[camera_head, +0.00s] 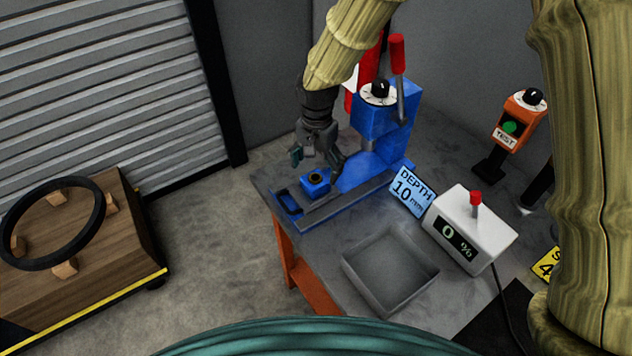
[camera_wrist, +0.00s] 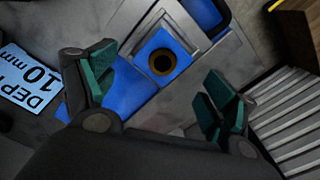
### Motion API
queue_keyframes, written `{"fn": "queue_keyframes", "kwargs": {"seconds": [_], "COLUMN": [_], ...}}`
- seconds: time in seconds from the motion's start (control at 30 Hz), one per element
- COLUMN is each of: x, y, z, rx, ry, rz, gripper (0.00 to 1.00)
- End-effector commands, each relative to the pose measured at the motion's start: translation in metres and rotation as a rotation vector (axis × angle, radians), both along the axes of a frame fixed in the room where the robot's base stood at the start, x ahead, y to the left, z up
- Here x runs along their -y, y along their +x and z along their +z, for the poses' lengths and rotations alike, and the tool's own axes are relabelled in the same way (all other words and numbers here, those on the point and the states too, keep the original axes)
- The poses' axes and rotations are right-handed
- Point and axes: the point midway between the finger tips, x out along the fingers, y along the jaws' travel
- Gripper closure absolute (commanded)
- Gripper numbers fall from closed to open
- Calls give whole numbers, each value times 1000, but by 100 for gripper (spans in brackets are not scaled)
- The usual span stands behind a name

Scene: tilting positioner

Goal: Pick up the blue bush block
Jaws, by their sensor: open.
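The blue bush block (camera_head: 315,183) is a small blue block with a dark round bore in its top. It sits on the grey plate of the blue press (camera_head: 381,130), near the plate's left end. In the wrist view the block (camera_wrist: 176,74) shows a brass-rimmed bore and lies ahead of the fingertips, roughly between them. My gripper (camera_head: 318,161) hangs just above the block, its fingers spread and empty. In the wrist view the teal finger pads of my gripper (camera_wrist: 160,90) stand apart on either side, with nothing between them touching.
An empty grey tray (camera_head: 390,270) lies at the table's front. A blue DEPTH 10 mm sign (camera_head: 411,192) and a white box with a 0 % display (camera_head: 470,228) stand to the right. An orange TEST box (camera_head: 519,120) is farther back. A wooden fixture with a black ring (camera_head: 52,222) is at left.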

Motion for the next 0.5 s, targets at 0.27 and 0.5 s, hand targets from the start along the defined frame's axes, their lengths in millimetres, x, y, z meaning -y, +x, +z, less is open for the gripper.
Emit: {"fn": "queue_keyframes", "kwargs": {"seconds": [0.27, 0.5], "x": [-3, -4], "y": [-3, 0], "z": [-20, -45], "rx": [0, -1], "ry": [0, 0], "rz": [1, 1], "gripper": [15, 15]}}
